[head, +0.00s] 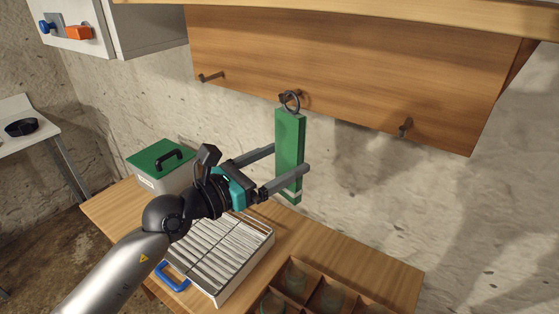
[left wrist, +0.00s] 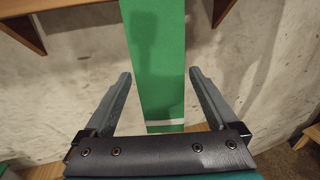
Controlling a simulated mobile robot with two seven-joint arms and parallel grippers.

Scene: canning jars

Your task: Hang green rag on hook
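The green rag (head: 289,140) is a long flat green strip with a pale stripe near its lower end. A dark ring (head: 291,101) at its top is at the middle hook (head: 283,96) on the wooden board, and the rag hangs straight down. The ring appears to be on the hook, though the exact contact is too small to tell. My left gripper (head: 289,158) is open, with one finger on each side of the rag's lower part. In the left wrist view the rag (left wrist: 158,65) stands between the spread fingers with gaps beside it. My right gripper is not in view.
Two more hooks, left (head: 211,77) and right (head: 405,128), are on the wooden board (head: 350,75). Below are a wire rack tray (head: 262,250) with a blue handle, a green-lidded box (head: 160,157) and a wooden divided crate (head: 345,287) with jars on the table (head: 385,275).

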